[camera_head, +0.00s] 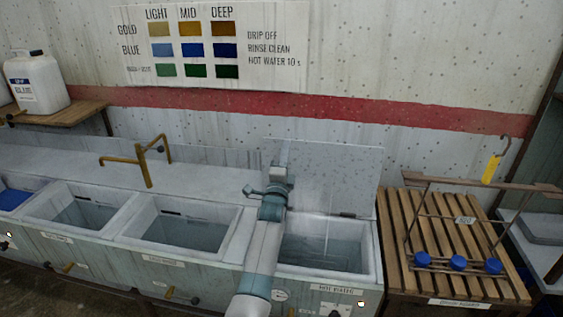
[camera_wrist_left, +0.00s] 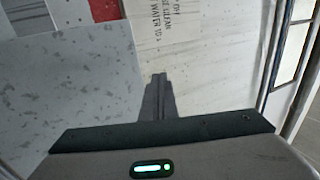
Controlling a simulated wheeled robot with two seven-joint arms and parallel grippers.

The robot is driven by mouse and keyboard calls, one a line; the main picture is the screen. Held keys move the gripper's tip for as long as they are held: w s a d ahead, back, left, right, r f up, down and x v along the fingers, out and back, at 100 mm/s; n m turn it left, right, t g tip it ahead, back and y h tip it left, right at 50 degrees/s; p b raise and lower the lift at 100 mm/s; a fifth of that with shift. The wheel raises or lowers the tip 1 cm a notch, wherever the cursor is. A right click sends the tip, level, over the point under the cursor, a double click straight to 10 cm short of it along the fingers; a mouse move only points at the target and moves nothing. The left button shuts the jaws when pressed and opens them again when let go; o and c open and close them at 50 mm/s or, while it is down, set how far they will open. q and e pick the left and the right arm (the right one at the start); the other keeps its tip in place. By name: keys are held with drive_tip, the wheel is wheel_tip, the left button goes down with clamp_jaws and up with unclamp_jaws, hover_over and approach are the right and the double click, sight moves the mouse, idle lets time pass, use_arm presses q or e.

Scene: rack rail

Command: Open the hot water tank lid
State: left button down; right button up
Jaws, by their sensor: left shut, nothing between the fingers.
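The hot water tank (camera_head: 375,262) is the right-hand basin of the row, with a label on its front and water inside. Its pale grey lid (camera_head: 345,175) stands raised along the back edge, leaving the basin open. My left arm reaches up across the tank's left side. My left gripper (camera_head: 283,152) is in front of the lid's upper left part, with fingers pointing up. I cannot tell whether it touches the lid. In the left wrist view the gripper's fingers (camera_wrist_left: 158,95) are together with nothing between them. My right gripper is not in view.
More open basins (camera_head: 185,228) line up to the left, with a brass tap (camera_head: 145,160) behind them. A slatted wooden stand (camera_head: 400,225) with a rack and blue knobs (camera_head: 458,262) is at the right. A white jug (camera_head: 38,82) sits on a shelf. A colour chart (camera_head: 215,45) hangs above.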

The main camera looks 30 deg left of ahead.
use_arm(q)
drive_tip(key=s+d+r+b, duration=0.1)
drive_tip(key=s+d+b, duration=0.1)
drive_tip(key=s, duration=0.6)
drive_tip(key=shift+d+r, duration=0.15)
drive_tip(key=shift+r, duration=0.1)
drive_tip(key=shift+f, duration=0.1)
